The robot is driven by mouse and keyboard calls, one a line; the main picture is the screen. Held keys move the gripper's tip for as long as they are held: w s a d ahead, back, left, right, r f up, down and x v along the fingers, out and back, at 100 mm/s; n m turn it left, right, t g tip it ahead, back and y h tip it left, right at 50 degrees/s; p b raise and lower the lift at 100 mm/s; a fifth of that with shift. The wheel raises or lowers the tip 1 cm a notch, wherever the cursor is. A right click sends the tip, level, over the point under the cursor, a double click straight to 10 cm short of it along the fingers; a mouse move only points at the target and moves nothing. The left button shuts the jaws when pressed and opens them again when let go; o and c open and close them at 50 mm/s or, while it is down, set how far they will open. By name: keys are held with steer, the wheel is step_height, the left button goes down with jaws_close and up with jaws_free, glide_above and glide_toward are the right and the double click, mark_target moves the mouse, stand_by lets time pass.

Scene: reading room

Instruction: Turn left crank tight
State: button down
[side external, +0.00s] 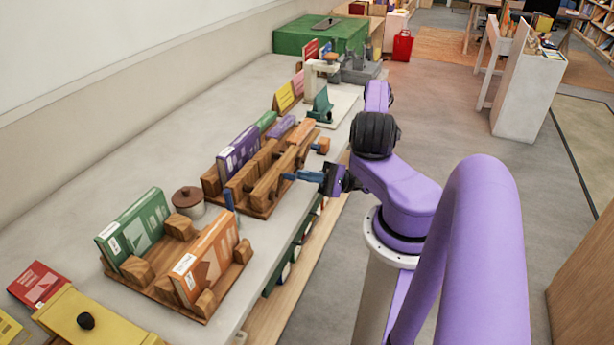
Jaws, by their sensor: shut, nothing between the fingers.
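A wooden press (272,186) stands on the grey counter and holds several books upright, among them a purple one (238,150). A slim upright blue piece (229,199) at its near left end looks like the left crank, but its shape is too small to be sure. A wooden knob (323,146) sticks out at the press's far right end. My gripper (290,177) has blue fingers, shut and empty. They point left at the front of the press, close to its front bar; I cannot tell whether they touch it.
A wooden rack (161,291) with green and orange books stands nearer on the counter. A brown-lidded pot (188,201) sits between it and the press. A green stand (321,106) and a large green box (320,37) are farther back. The floor right of the counter is open.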

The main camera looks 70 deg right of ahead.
steer(key=shift+a+r+n+g, duration=0.25)
steer(key=shift+r+n+g, duration=0.15)
steer(key=shift+n+g, duration=0.3)
steer(key=a+r+n+g+h, duration=0.2)
steer(key=a+n, duration=0.3)
steer(key=a, duration=0.4)
steer(key=shift+a+r+g, duration=0.35)
steer(key=shift+g, duration=0.55)
stand_by(1.2)
